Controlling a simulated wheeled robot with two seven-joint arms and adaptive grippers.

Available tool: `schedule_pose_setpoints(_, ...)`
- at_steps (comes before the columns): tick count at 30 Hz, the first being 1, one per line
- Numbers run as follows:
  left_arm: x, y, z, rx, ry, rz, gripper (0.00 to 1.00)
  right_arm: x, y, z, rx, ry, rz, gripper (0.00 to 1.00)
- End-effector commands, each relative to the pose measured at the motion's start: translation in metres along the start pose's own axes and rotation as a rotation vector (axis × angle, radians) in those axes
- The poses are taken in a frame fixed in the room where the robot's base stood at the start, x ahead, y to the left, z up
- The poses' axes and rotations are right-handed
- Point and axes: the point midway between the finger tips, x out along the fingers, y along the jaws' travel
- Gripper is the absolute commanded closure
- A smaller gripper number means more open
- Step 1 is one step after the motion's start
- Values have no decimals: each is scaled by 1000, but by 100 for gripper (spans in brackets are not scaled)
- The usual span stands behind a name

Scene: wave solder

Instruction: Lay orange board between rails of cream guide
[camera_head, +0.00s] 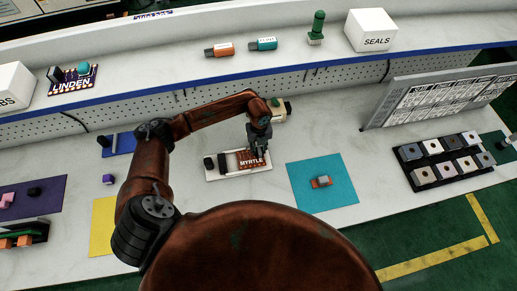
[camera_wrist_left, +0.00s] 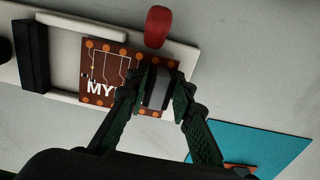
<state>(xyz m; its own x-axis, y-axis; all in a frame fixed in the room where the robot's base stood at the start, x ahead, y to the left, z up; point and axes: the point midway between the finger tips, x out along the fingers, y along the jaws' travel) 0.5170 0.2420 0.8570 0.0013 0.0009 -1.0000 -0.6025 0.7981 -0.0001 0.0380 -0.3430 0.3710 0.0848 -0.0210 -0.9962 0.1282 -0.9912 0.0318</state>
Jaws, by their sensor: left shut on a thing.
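The orange board (camera_head: 246,161), lettered MYRTLE, is at the right part of the cream guide (camera_head: 230,176) on the bench. In the left wrist view the board (camera_wrist_left: 104,68) lies across the space between the guide's pale rails (camera_wrist_left: 62,99). I cannot tell whether it rests fully down. My left gripper (camera_head: 261,146) is over the board's right part. In the wrist view its fingers (camera_wrist_left: 160,92) are closed about a pale grey block on the board. My right gripper is not in view.
A teal mat (camera_head: 336,196) with a small orange-and-grey part lies right of the guide. A cream block (camera_head: 282,112) stands behind my gripper. A black tray (camera_head: 432,178) of chips is at right; a raised shelf (camera_head: 150,92) runs behind. Bare bench lies between mat and tray.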

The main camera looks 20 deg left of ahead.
Motion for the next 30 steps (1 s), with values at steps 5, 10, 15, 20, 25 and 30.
schedule_pose_setpoints(5,7,2,-2,0,2,5,100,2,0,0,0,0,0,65)
schedule_pose_setpoints(10,9,1,-1,0,2,4,100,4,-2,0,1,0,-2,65)
schedule_pose_setpoints(15,11,1,-1,1,2,3,100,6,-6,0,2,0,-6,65)
schedule_pose_setpoints(20,13,1,-1,1,2,3,78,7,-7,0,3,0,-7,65)
schedule_pose_setpoints(25,13,1,-2,1,2,4,67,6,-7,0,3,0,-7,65)
schedule_pose_setpoints(30,12,2,-1,0,2,4,59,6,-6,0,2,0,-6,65)
